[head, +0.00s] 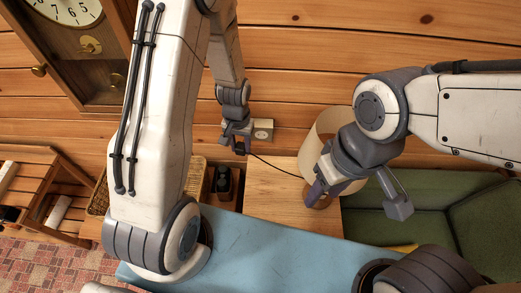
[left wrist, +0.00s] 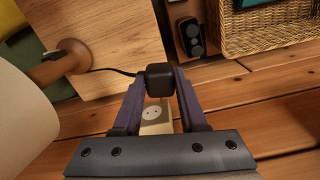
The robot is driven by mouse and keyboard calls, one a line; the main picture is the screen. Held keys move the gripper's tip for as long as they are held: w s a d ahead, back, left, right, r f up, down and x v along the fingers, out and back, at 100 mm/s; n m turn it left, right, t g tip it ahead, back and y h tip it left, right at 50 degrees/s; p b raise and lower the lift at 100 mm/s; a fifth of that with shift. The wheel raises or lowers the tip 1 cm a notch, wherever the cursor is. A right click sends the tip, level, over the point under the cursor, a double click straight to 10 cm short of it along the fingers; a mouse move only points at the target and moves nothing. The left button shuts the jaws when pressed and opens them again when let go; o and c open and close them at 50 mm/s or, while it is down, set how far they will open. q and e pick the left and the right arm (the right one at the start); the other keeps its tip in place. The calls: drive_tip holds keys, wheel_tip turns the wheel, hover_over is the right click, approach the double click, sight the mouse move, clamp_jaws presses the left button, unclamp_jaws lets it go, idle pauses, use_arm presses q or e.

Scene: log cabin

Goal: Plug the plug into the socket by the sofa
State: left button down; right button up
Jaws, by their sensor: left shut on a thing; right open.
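My left gripper (head: 237,146) is shut on a black plug (left wrist: 160,79), which sits between the fingertips in the left wrist view. The dark cord (left wrist: 108,71) runs from the plug toward the lamp. A pale socket box (head: 262,129) is on the plank wall just right of the left gripper in the head view. Its round two-hole face shows in the left wrist view (left wrist: 153,112), beyond the plug and partly hidden by the gripper. The plug is apart from the socket. My right gripper (head: 318,190) is open in front of the lamp; its fingertips are partly hidden.
The lamp, with a cream shade (head: 312,149), stands on a small wooden table (head: 262,190). A green sofa (head: 420,219) is at right. A wicker basket (left wrist: 260,28) and a dark object (left wrist: 191,36) lie beside the table. A wall clock (head: 78,45) hangs at left.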

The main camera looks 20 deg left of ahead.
use_arm(q)
drive_tip(key=w+d+f+n+p, duration=0.2)
drive_tip(key=w+d+f+p, duration=0.1)
drive_tip(key=f, duration=0.6)
drive_tip(key=shift+w+d+p, duration=0.4)
drive_tip(key=shift+w+d, duration=0.5)
drive_tip(key=shift+w, duration=0.2)
drive_tip(key=shift+w+a+b, duration=0.2)
drive_tip(key=shift+w+b, duration=0.15)
drive_tip(key=shift+w, duration=0.6)
drive_tip(key=shift+w+a+b, duration=0.2)
drive_tip(key=shift+w+b, duration=0.1)
drive_tip(key=shift+w, duration=0.6)
drive_tip(key=shift+w+a+b, duration=0.2)
drive_tip(key=shift+w+b, duration=0.15)
drive_tip(key=shift+w, duration=0.6)
drive_tip(key=shift+b, duration=0.3)
drive_tip(key=shift+w+a+f+b, duration=0.1)
drive_tip(key=shift+w+b, duration=0.25)
drive_tip(key=shift+w, duration=0.2)
